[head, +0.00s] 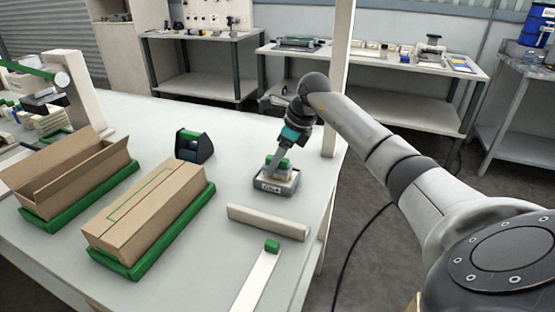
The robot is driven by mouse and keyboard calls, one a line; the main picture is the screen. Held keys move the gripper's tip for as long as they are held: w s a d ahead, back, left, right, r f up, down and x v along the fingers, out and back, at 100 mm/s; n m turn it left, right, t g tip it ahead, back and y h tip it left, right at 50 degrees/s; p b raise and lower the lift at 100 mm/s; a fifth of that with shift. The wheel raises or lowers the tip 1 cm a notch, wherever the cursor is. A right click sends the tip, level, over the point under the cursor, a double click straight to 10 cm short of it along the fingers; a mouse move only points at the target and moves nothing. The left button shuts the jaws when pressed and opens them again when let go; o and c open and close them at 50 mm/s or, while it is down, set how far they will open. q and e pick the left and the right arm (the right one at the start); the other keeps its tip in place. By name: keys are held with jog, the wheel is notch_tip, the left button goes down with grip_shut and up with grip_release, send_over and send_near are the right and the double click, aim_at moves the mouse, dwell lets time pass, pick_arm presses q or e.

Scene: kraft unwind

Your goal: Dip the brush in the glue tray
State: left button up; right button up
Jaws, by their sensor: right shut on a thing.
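The glue tray (288,191) is a small grey tray with a white label on its front, near the right edge of the white table. My right gripper (281,157) points down over the tray, shut on the brush (284,164), of which a green part shows. The brush's lower end is at or just inside the tray opening; I cannot tell whether the bristles touch the glue. My left gripper is out of view.
A closed carton (150,208) and an open carton (75,180) sit on green bases at the left. A black-and-green tape dispenser (194,146) stands behind them. A beige bar (268,222) and a white strip with a green block (258,283) lie in front of the tray.

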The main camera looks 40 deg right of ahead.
jog(key=shift+f, duration=0.45)
dwell(0.6)
notch_tip(320, 180, up, 2)
jog(key=shift+r+p, duration=0.15)
jog(key=shift+p, duration=0.65)
notch_tip(320, 180, up, 3)
jog(key=shift+p, duration=1.25)
